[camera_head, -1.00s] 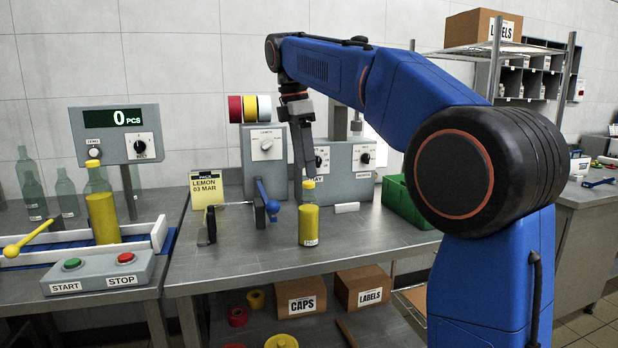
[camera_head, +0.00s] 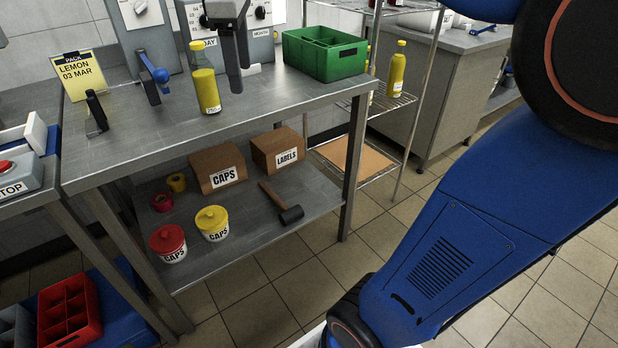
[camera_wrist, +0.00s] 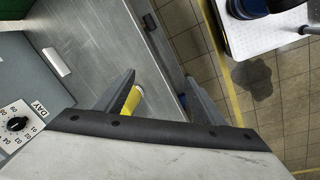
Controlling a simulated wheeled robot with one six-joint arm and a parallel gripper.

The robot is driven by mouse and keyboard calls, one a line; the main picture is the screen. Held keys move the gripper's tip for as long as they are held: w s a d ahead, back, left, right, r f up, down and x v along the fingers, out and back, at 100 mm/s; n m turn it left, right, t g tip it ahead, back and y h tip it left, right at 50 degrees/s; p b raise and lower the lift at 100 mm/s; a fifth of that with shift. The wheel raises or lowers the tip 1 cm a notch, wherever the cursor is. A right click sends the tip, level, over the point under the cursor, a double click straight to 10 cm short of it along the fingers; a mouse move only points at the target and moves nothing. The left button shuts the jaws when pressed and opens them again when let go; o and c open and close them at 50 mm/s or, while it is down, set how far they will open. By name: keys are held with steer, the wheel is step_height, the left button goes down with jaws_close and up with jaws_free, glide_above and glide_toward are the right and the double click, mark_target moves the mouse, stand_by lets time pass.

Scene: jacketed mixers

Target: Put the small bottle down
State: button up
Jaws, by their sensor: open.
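The small bottle (camera_head: 206,88), with yellow liquid and a yellow cap, stands upright on the steel table (camera_head: 140,124) near its front edge. My gripper (camera_head: 236,84) points down just right of the bottle in the head view, its fingers apart. In the wrist view, the yellow bottle (camera_wrist: 134,98) shows between the two open fingers (camera_wrist: 160,90), close to the left finger, which hides part of it. Nothing is held. I cannot tell whether a finger touches the bottle.
The yellow LEMON card (camera_head: 82,76), a black-handled fixture (camera_head: 96,112) and a blue lever (camera_head: 155,70) are left of the bottle. A green crate (camera_head: 325,55) stands right. Another yellow bottle (camera_head: 397,72) stands on a wire rack.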

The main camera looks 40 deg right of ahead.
steer(key=s+d+f+m+t, duration=0.3)
steer(key=s+f+m, duration=0.7)
steer(key=s+f, duration=1)
step_height(320, 180, down, 4)
steer(key=shift+r+m+y, duration=0.2)
steer(key=shift+m+y, duration=0.2)
